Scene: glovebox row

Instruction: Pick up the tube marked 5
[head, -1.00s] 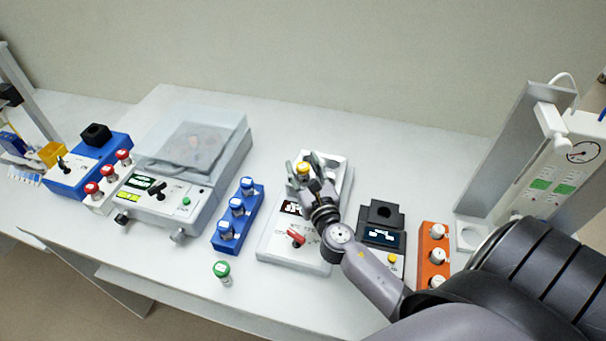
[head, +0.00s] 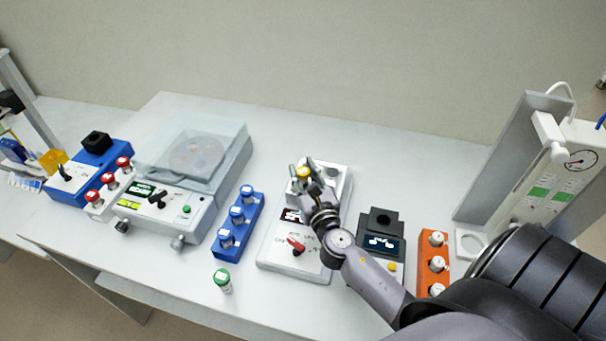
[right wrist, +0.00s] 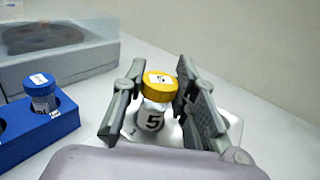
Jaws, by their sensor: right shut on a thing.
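The tube marked 5 (right wrist: 151,117) has a yellow cap and a white label with a black 5. In the right wrist view it stands upright between the two fingers of my right gripper (right wrist: 158,100). In the head view its yellow cap (head: 303,172) shows between the fingers of my right gripper (head: 306,175), over the far part of a white device (head: 290,262). My right gripper is shut on the tube. The tube's lower end is hidden, so I cannot tell whether it still sits in the device. My left gripper is not in view.
A blue rack (head: 257,213) with blue-capped tubes stands left of the device, a green-capped tube (head: 222,281) in front. A black-topped block (head: 380,222) and an orange rack (head: 425,262) stand right. A clear-lidded centrifuge (head: 230,170) stands further left.

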